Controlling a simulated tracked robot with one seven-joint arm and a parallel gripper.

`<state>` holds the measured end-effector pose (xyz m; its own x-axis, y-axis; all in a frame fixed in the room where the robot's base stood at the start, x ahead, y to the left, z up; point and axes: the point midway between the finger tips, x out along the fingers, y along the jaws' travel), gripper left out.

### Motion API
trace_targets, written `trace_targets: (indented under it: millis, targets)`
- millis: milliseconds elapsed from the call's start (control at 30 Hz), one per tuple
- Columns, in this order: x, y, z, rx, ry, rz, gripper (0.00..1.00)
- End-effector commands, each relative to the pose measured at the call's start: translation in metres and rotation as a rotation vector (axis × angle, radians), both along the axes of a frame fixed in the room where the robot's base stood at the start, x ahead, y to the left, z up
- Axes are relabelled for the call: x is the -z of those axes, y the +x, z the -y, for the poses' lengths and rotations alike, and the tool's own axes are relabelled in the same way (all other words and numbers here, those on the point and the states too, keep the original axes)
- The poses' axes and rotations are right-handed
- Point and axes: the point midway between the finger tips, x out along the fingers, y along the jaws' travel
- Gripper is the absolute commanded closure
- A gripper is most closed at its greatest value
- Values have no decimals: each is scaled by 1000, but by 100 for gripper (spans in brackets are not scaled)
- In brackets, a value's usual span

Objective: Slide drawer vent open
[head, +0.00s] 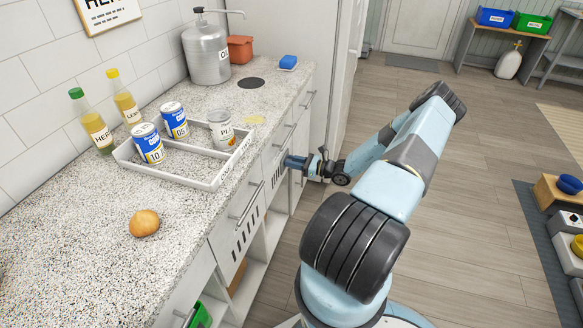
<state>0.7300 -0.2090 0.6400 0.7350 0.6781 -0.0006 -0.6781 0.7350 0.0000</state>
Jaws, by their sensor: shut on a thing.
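Two cabinet fronts with dark vent slots show below the counter: a nearer vented front (244,238) and a farther vented front (277,192). The nearer one has a long bar handle (246,204). My gripper (287,161) is at the upper part of the farther vented front, with my arm reaching in from the right. It is shut on what appears to be that front's handle, which the gripper mostly hides. The farther front looks about flush with the cabinet; I cannot tell any small gap.
Open shelves lie below. The wooden floor (450,170) to the right is free.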

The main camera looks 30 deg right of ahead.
Motion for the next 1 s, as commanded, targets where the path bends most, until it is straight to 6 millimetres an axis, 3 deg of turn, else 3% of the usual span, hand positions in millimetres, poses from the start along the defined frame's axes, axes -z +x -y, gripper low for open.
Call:
trace_targets:
  millis: [167, 200, 467, 767, 1000]
  targets:
    - [0, 0, -1, -1, 0, -1, 100]
    - [0, 0, -1, -1, 0, -1, 72]
    - [0, 0, -1, 0, 0, 0, 47]
    - [0, -2, 1, 1, 0, 0, 47]
    - [0, -23, 21, 2, -1, -1, 47]
